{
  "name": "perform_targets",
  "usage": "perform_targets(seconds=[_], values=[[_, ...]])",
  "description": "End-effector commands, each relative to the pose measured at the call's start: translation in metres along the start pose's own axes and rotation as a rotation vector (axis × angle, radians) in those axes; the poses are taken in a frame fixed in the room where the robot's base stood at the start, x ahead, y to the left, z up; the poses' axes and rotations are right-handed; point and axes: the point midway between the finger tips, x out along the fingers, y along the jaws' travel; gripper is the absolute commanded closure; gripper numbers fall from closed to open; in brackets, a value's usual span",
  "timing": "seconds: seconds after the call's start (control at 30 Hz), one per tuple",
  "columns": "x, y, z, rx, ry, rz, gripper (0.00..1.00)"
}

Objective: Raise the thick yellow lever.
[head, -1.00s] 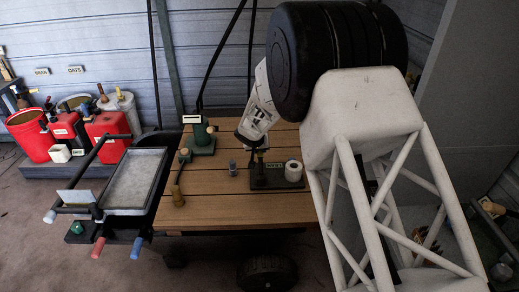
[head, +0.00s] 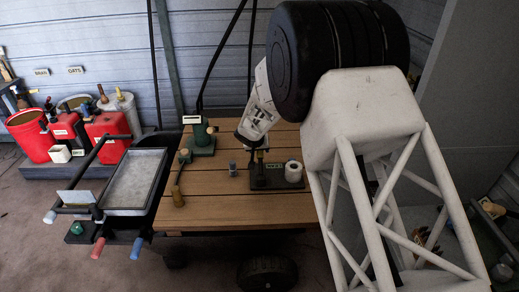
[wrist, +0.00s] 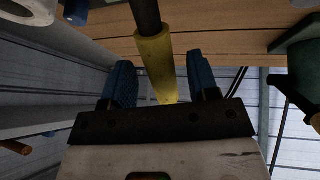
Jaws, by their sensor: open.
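The thick yellow lever (wrist: 156,65) shows in the wrist view as a yellow sleeve on a dark rod. It lies between the two blue fingers of my gripper (wrist: 162,78), with visible gaps on both sides. The gripper is open. In the head view my gripper (head: 250,142) points down above a black base (head: 270,178) with a small label on the wooden table; the lever is mostly hidden there behind the gripper.
A white roll (head: 294,171) stands on the right of the black base. A small grey-blue piece (head: 233,168) stands left of it. A green device (head: 201,140) is at the table's back left. A tray (head: 135,180) with coloured handles adjoins the left. The table front (head: 235,212) is clear.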

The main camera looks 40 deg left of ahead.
Motion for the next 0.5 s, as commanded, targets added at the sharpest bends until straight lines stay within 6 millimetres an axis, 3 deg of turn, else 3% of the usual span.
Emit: perform_targets(seconds=[0.5], values=[[-0.043, 0.0, -0.001, 0.001, 0.001, 0.0, 0.45]])
